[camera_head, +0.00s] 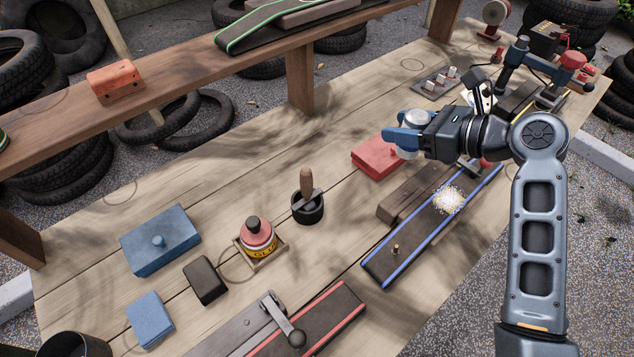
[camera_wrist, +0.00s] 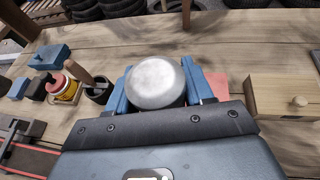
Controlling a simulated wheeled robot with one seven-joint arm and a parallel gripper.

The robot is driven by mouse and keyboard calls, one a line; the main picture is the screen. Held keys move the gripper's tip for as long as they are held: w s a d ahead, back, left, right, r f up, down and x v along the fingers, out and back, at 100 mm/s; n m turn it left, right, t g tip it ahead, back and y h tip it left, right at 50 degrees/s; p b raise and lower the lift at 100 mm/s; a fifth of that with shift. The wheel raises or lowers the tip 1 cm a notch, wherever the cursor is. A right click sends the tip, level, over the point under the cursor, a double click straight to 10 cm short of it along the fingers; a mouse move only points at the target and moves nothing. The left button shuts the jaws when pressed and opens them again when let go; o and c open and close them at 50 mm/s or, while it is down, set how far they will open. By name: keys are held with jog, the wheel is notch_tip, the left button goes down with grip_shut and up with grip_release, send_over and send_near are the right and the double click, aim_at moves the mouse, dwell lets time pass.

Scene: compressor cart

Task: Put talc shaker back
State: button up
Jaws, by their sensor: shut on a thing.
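The talc shaker (camera_head: 415,118) has a silver domed top and a pale body. My gripper (camera_head: 404,138) is shut on it, with one blue finger on each side. The shaker looks upright and is held over the bench, near the red box. In the wrist view the shaker's round metal top (camera_wrist: 157,80) fills the space between the blue fingers, and its lower part is hidden. A patch of white powder (camera_head: 449,200) lies on the blue-edged dark strip (camera_head: 410,250).
On the wooden bench (camera_head: 215,205) are a red box (camera_head: 374,157), a mortar with pestle (camera_head: 307,205), a glue tin (camera_head: 257,238) and a blue box (camera_head: 160,241). Faint rings mark the bench, one at the back (camera_head: 412,65) and one at the left (camera_head: 120,194). A raised shelf (camera_head: 190,75) runs behind.

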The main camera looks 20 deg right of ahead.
jog(key=w+a+f, duration=0.1)
jog(key=a+f, duration=0.1)
jog(key=a, duration=0.1)
jog(key=w+a+f, duration=0.1)
jog(key=a+f, duration=0.1)
jog(key=a, duration=0.2)
jog(key=w+a+f, duration=0.2)
jog(key=a+f, duration=0.1)
jog(key=shift+w+a, duration=0.1)
jog(key=shift+a, duration=0.3)
jog(key=shift+f, duration=1.9)
jog(key=o, duration=1.1)
jog(key=shift+f, duration=0.15)
jog(key=shift+r, duration=0.2)
jog(key=v, duration=1.2)
jog(key=shift+d+f, duration=0.1)
